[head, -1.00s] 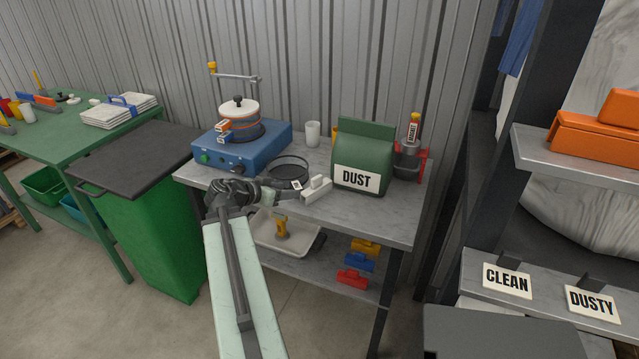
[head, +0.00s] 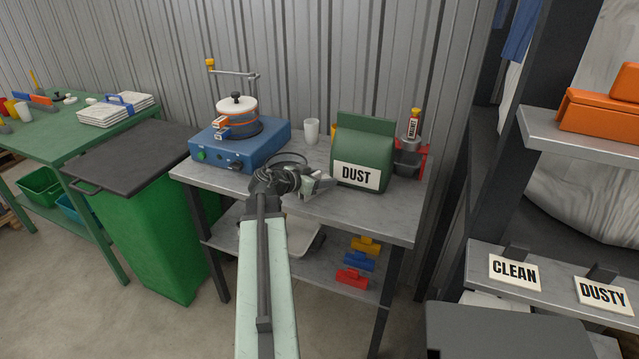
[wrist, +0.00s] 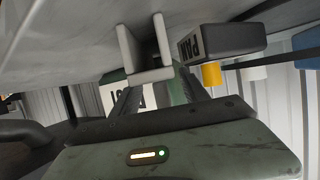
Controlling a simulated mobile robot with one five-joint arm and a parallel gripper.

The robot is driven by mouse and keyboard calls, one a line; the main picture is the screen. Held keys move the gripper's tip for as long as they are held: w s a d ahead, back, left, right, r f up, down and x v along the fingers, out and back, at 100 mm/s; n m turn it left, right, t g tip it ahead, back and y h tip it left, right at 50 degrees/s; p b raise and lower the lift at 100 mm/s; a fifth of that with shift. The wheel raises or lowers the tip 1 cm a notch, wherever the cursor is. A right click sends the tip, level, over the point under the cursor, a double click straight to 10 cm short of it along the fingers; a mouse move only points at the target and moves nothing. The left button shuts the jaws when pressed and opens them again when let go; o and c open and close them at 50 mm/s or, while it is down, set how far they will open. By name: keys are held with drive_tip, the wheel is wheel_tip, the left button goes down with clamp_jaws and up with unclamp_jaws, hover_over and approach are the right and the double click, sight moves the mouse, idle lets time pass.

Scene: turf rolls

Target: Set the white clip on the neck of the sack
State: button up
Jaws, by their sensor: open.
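The white clip (wrist: 150,76) lies on the bench top, just ahead of my gripper (wrist: 156,90) and roughly in line with the gap between its fingers in the wrist view. The gripper is open; I cannot tell whether its fingers touch the clip. In the head view, my gripper (head: 305,186) is low over the bench at the clip (head: 324,182), which it partly covers. The green sack (head: 362,150) labelled DUST stands upright just right of the clip, its flattened neck (head: 365,123) on top. In the wrist view, part of the sack's label (wrist: 130,98) shows behind the clip, upside down.
A dark block labelled PAN (wrist: 228,42) is close beside the clip in the wrist view. On the bench (head: 345,208) stand a blue machine (head: 240,147), a white cup (head: 311,132) and a red holder (head: 425,160). Coloured clips (head: 360,262) sit on the lower shelf.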

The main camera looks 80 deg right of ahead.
drive_tip(key=shift+s+d+f, duration=0.15)
drive_tip(key=shift+d, duration=0.1)
drive_tip(key=shift+a, duration=0.1)
clamp_jaws()
wheel_tip(320, 180, up, 18)
drive_tip(key=p, duration=1.8)
